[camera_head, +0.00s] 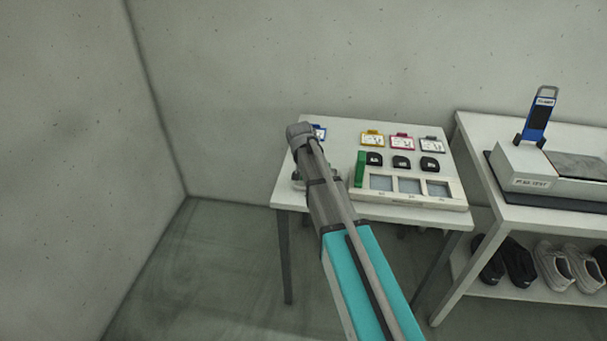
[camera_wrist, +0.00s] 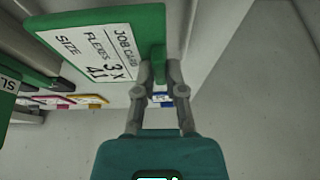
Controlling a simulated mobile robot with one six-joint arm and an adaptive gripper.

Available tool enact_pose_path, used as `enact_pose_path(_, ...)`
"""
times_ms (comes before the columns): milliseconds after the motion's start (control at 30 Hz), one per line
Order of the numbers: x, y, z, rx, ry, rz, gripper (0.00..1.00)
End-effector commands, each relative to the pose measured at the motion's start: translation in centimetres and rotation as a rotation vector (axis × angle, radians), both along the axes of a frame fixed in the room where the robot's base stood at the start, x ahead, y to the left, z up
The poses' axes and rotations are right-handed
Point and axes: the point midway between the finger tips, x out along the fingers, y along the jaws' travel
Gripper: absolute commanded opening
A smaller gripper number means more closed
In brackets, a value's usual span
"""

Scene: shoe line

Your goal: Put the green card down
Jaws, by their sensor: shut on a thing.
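The green card (camera_wrist: 150,24) fills the upper left of the wrist view, with a white label reading JOB CARD, FLEXES 3 X, SIZE 41. My gripper (camera_wrist: 158,72) is shut on the green tab at the card's edge. In the head view my arm reaches over the left part of the white table (camera_head: 290,199) and hides most of the gripper. A narrow green upright piece (camera_head: 360,169) shows at the left end of the tray; I cannot tell if it is the card. Another green piece with lettering (camera_wrist: 8,92) shows at the wrist view's left edge.
Blue (camera_head: 319,132), yellow (camera_head: 372,139), pink (camera_head: 402,142) and grey (camera_head: 432,145) cards lie along the back. Black pieces (camera_head: 402,162) lie before them, behind a white tray (camera_head: 420,201) with three recesses. A second table (camera_head: 470,132) holds a test device (camera_head: 530,165).

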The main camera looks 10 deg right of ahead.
Motion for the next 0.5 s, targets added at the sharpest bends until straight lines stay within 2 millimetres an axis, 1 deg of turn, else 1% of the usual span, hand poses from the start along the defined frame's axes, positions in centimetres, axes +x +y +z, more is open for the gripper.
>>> enact_pose_path(267,0.2,0.0,-0.3,0.000,0.000,0.000,0.00)
enact_pose_path(433,1.0,-0.2,-1.5,0.000,0.000,0.000,0.00)
enact_pose_path(500,0.8,-0.2,-2.2,0.000,0.000,0.001,0.00)
